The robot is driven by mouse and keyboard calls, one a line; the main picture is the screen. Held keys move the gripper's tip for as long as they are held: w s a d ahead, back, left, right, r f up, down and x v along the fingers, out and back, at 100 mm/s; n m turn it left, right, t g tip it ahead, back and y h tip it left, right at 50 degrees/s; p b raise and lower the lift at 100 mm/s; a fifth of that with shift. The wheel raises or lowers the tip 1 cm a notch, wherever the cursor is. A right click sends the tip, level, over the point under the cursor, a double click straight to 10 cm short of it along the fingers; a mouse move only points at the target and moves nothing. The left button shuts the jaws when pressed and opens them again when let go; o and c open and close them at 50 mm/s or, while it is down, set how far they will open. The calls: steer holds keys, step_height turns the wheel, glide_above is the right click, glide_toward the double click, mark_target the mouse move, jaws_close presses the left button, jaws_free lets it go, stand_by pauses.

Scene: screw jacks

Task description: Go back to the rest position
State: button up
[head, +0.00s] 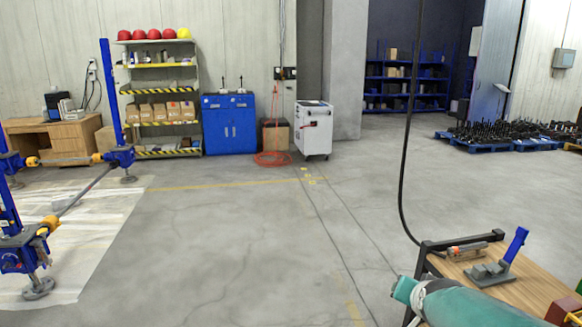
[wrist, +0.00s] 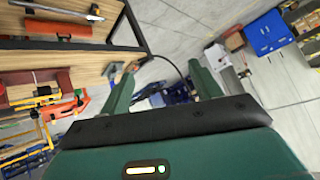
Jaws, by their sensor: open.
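My gripper (wrist: 164,68) shows in the wrist view as two dark green fingers held wide apart. It is open, and nothing sits between the fingers. The wrist view is strongly tilted, and the wooden workbench (wrist: 62,57) lies to the left of the fingers in it. In the head view the workbench (head: 527,290) stands at the lower right, with a grey and blue clamp-like tool (head: 494,272) on its top. I cannot make out the gripper in the head view. A teal rounded shape covers part of the bench there, and I cannot tell what it is.
Blue screw-jack stands (head: 120,155) with bars stand at the left on a pale sheet (head: 85,262). A shelf (head: 160,95), a blue cabinet (head: 229,124) and a white cart (head: 313,130) line the back. A black cable (head: 404,150) hangs near the bench. The middle floor is clear.

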steer(key=s+a+r+n+g+y, duration=0.1)
steer(key=s+a+n+g, duration=0.1)
steer(key=s+a, duration=0.4)
steer(key=s+a+r+n+g+y, duration=0.1)
steer(key=s+a+n, duration=0.3)
steer(key=s, duration=0.8)
steer(key=shift+s+a+r+n+g, duration=0.3)
steer(key=shift+a+r+g, duration=0.2)
steer(key=shift+a, duration=0.4)
steer(key=c, duration=0.6)
steer(key=shift+d, duration=0.1)
steer(key=shift+d, duration=0.1)
